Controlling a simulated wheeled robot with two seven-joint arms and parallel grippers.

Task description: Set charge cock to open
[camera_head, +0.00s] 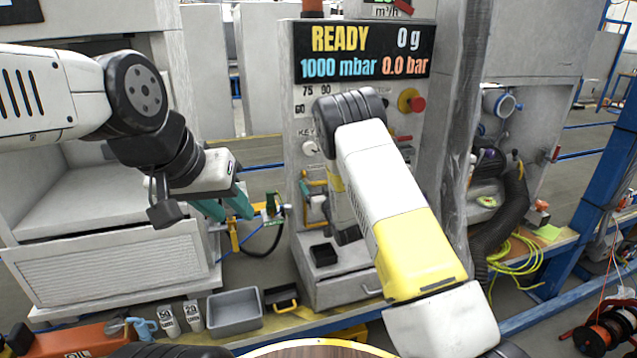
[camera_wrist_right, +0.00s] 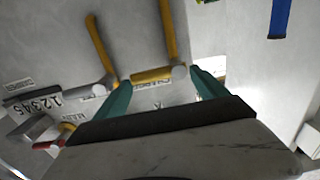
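The charge cock (camera_wrist_right: 152,76) is a yellow lever by a CHARGE label in the right wrist view. It lies crosswise, with a grey hub at its right end. My right gripper (camera_wrist_right: 162,90) is open, with one teal finger on either side of this lever; whether they touch it cannot be told.
The station display (camera_head: 360,52) reads READY, 0 g, 1000 mbar and 0.0 bar. A red knob (camera_head: 417,103) sits right of my arm. A small black tray (camera_head: 323,255) is below the panel. A grey bin (camera_head: 235,311) stands on the bench at front left.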

